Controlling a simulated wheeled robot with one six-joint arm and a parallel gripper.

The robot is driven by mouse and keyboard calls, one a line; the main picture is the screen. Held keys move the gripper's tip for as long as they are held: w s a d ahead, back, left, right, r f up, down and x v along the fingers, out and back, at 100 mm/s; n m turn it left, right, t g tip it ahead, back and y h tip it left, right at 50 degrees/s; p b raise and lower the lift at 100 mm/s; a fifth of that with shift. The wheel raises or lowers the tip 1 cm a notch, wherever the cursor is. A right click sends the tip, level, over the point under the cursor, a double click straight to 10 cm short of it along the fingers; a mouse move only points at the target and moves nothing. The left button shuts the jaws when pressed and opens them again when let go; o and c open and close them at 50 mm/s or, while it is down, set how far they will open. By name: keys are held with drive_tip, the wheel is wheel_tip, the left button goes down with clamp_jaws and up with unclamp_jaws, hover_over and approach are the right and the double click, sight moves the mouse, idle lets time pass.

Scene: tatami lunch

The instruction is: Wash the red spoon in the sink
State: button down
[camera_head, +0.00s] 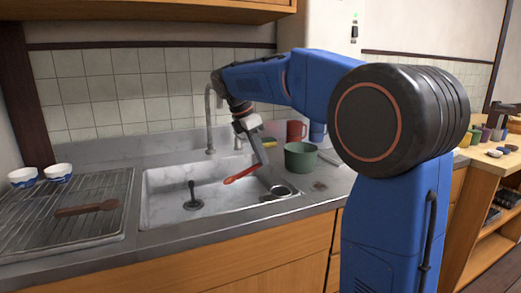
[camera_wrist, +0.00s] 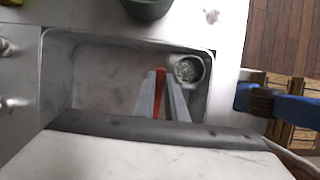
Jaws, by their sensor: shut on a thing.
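The red spoon (camera_head: 241,174) is held in my gripper (camera_head: 260,162), over the right part of the sink (camera_head: 153,212). Its long red end slants down to the left in the head view. In the wrist view the spoon (camera_wrist: 161,77) shows as a narrow red strip between the two grey fingers of my gripper (camera_wrist: 161,92), which are shut on it. Much of the spoon is hidden by the fingers. The grey tap (camera_head: 208,110) stands behind the sink, left of my gripper. No running water is visible.
A dark green pot (camera_head: 300,159) and a red mug (camera_head: 296,130) stand right of the sink. A dark-rimmed round thing (camera_wrist: 188,70) lies at the sink's right side. A black upright piece (camera_head: 193,197) stands in the basin. A rack (camera_head: 40,233) with a brown utensil is left.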

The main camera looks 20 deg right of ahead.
drive_tip(key=shift+f, duration=7.45)
drive_tip(key=shift+a, duration=0.6)
drive_tip(key=shift+r, duration=7.35)
